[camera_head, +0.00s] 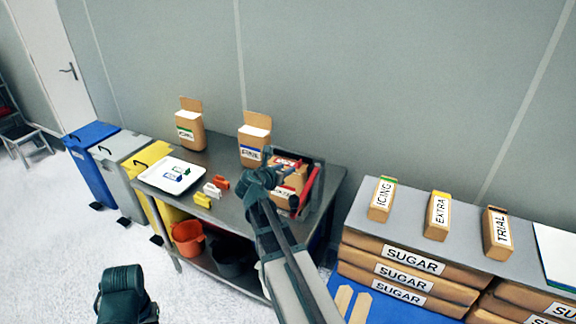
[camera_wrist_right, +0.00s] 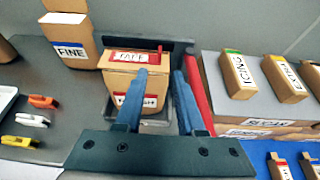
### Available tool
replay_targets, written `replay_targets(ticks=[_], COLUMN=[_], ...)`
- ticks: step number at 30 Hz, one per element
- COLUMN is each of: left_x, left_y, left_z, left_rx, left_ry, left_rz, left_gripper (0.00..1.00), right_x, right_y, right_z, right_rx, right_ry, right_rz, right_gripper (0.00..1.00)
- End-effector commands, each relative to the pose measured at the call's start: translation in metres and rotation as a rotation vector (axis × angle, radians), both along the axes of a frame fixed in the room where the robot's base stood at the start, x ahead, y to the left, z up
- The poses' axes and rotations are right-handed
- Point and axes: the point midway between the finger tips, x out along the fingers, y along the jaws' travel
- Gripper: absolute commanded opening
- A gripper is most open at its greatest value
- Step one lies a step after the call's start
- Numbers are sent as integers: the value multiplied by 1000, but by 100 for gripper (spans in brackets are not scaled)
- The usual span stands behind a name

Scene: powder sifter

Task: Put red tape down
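An orange-red clip-like piece (camera_head: 221,182) lies on the metal table beside a white one (camera_head: 212,190) and a yellow one (camera_head: 203,201); the orange-red piece also shows in the right wrist view (camera_wrist_right: 43,102). A brown box (camera_wrist_right: 135,75) with red-edged labels stands in a dark open-fronted unit. A red strip (camera_wrist_right: 160,48) shows at its upper label; I cannot tell if it is separate tape. My right gripper (camera_head: 268,160) is over the table in front of this box. Its fingers (camera_wrist_right: 160,75) are apart with nothing visible gripped. My left gripper (camera_head: 125,295) is low at left; its fingertips are unclear.
A white tray (camera_head: 152,179) with blue and green pieces lies left on the table. The FINE box (camera_head: 254,138) stands behind. A red bar (camera_wrist_right: 200,95) runs along the unit's right side. Stacked sugar bags and small boxes fill the right. Bins stand left.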

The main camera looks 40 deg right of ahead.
Motion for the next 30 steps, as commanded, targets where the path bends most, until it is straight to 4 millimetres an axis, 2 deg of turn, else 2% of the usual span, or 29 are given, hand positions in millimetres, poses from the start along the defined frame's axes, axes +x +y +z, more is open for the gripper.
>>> replay_targets(ticks=[10, 11, 14, 17, 20, 24, 27, 30], left_x=[0, 0, 0, 0, 0, 0, 0, 0], left_y=[0, 0, 0, 0, 0, 0, 0, 0], left_z=[0, 0, 0, 0, 0, 0, 0, 0], left_rx=[0, 0, 0, 0, 0, 0, 0, 0], left_ry=[0, 0, 0, 0, 0, 0, 0, 0], left_rz=[0, 0, 0, 0, 0, 0, 0, 0], left_gripper=[38, 38, 38, 38, 38, 38, 38, 38], right_x=[0, -1, -4, -15, -33, -73, -108, -144], right_y=[3, 7, 34, 87, 153, 246, 306, 355], right_z=[-1, -2, -14, -37, -65, -99, -116, -126], right_rx=[9, 23, 134, 350, 604, 901, 1042, 1115], right_ry=[-7, -17, -99, -238, -372, -489, -527, -539], right_rz=[-3, -8, -54, -165, -337, -642, -881, -1102], right_gripper=[38, 38, 38, 38, 38, 38, 38, 38])
